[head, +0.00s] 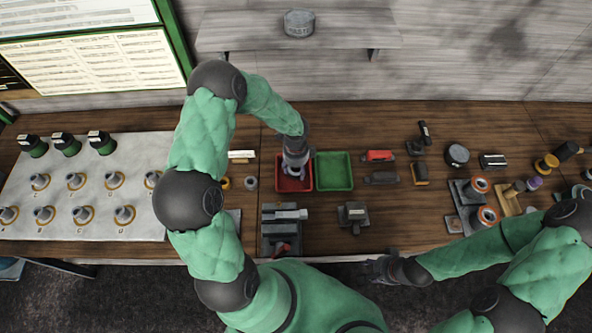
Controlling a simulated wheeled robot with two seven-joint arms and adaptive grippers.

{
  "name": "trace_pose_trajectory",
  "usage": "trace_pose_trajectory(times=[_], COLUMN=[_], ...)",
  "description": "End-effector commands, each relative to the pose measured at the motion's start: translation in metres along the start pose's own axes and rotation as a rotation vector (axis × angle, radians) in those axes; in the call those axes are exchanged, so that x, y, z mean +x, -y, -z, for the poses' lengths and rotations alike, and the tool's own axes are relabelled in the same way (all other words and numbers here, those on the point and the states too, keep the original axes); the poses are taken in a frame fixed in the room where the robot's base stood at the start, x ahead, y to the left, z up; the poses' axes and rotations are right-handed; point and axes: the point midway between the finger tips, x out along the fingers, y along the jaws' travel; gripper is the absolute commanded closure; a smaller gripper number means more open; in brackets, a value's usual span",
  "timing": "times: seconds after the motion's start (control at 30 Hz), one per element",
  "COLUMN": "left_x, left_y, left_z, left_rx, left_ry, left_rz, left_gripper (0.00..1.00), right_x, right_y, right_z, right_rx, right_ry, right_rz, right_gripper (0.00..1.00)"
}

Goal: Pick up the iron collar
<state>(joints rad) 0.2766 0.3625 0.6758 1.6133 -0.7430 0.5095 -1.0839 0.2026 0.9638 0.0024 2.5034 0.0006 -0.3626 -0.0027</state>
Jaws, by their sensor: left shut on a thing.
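A small grey ring (251,183), which looks like an iron collar, lies on the bench left of the red tray. A brass-coloured ring (225,183) lies beside it, partly behind my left arm. My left gripper (295,172) points down over the red tray (281,185), right of the grey ring and apart from it. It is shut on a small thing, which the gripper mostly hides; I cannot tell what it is. My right gripper (378,268) is low in front of the bench's front edge, away from the rings. I cannot tell whether its fingers are open.
A green tray (334,171) stands right of the red one and looks empty. A white mat (75,190) at the left holds several ringed grey parts and green-and-black bottles. A vise-like fixture (284,228) stands at the front. Several tools and parts crowd the right side.

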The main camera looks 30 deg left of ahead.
Motion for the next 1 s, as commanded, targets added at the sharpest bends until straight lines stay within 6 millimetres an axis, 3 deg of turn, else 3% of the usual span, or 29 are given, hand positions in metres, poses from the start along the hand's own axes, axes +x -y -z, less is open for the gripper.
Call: trace_pose_trajectory(times=[0.27, 0.47, 0.77, 1.0], left_x=[-0.005, -0.035, -0.094, -0.115], left_y=[0.001, 0.002, -0.038, -0.080], left_z=[0.000, -0.001, 0.031, 0.064], left_rx=[-0.001, -0.001, 0.003, 0.005], left_ry=[0.000, 0.001, 0.000, 0.000], left_rz=[0.002, 0.006, 0.006, 0.004], left_gripper=[0.98, 0.98, 0.98, 0.98], right_x=[-0.001, -0.003, -0.007, -0.005], right_y=[0.000, 0.001, 0.003, 0.002], right_z=[0.000, 0.000, 0.000, 0.000], right_rx=[0.000, 0.000, 0.000, 0.000], right_ry=[0.000, 0.000, 0.000, 0.000], right_rz=[0.000, 0.000, 0.000, 0.000], right_gripper=[0.60, 0.60, 0.60, 0.60])
